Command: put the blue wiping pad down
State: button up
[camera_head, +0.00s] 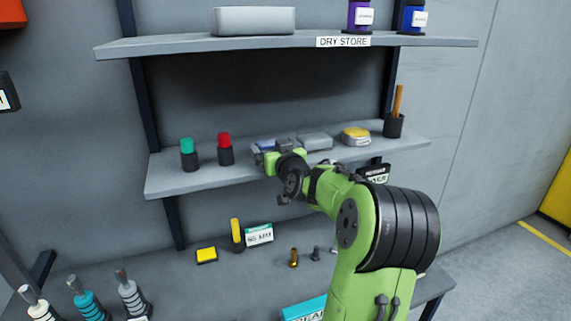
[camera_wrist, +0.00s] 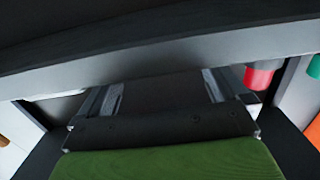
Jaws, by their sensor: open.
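The blue wiping pad (camera_head: 265,145) shows as a small bluish patch on the middle shelf (camera_head: 170,183) in the head view, at the fingers of my gripper (camera_head: 272,150). Much of the pad is hidden by the gripper, and I cannot tell whether they touch. My gripper is open. In the wrist view the two fingers of my gripper (camera_wrist: 157,86) are spread apart, their tips cut off by a pale shelf edge. The pad cannot be made out there.
A green-capped (camera_head: 188,153) and a red-capped cylinder (camera_head: 225,148) stand left of my gripper. A grey box (camera_head: 314,141), a yellow-and-grey pad (camera_head: 355,136) and a dark cup (camera_head: 394,125) stand right. The upper shelf (camera_head: 180,45) overhangs. The lower bench holds several small parts.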

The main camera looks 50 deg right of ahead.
jog(key=b+v, duration=0.2)
jog(key=v, duration=0.9)
jog(key=shift+s+a, duration=0.3)
jog(key=shift+a, duration=0.05)
